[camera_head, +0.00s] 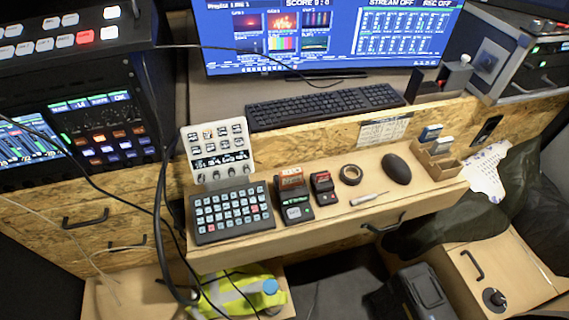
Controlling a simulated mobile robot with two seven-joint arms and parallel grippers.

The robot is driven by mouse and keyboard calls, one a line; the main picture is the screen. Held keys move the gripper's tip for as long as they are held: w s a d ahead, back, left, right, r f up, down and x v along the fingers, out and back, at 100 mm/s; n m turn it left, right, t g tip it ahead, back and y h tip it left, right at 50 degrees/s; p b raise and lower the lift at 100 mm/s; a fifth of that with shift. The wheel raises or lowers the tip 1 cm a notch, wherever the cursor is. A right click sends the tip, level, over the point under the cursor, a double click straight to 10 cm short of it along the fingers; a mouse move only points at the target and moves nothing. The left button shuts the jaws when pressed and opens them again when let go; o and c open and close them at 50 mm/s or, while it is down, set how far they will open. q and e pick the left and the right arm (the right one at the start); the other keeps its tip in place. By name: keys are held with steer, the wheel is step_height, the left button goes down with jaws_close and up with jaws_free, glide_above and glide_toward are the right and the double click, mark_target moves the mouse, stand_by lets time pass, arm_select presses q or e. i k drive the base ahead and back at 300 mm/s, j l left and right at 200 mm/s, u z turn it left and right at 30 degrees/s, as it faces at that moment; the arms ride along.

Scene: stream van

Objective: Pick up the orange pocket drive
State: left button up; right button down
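An orange-topped block (290,180), which looks like the orange pocket drive, sits at the back of a small black device (297,210) with a lit green display, on the wooden shelf. I cannot tell whether it is slotted into the device or rests on it. A smaller black device with a red top (322,183) stands just to its right. Neither of my grippers is in view.
A button pad (233,212) stands left of the devices. A tape roll (350,174), a white-handled tool (369,198) and a black mouse (396,169) lie right. A wooden holder (438,166) is farther right. Black cables (163,200) hang at left.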

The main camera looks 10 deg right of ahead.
mark_target(293, 177)
steer(key=z, duration=0.8)
steer(key=j+z, duration=0.35)
steer(key=k+j+z, duration=0.1)
steer(key=z, duration=0.3)
steer(key=k+j+z, duration=0.15)
steer(key=z, duration=0.2)
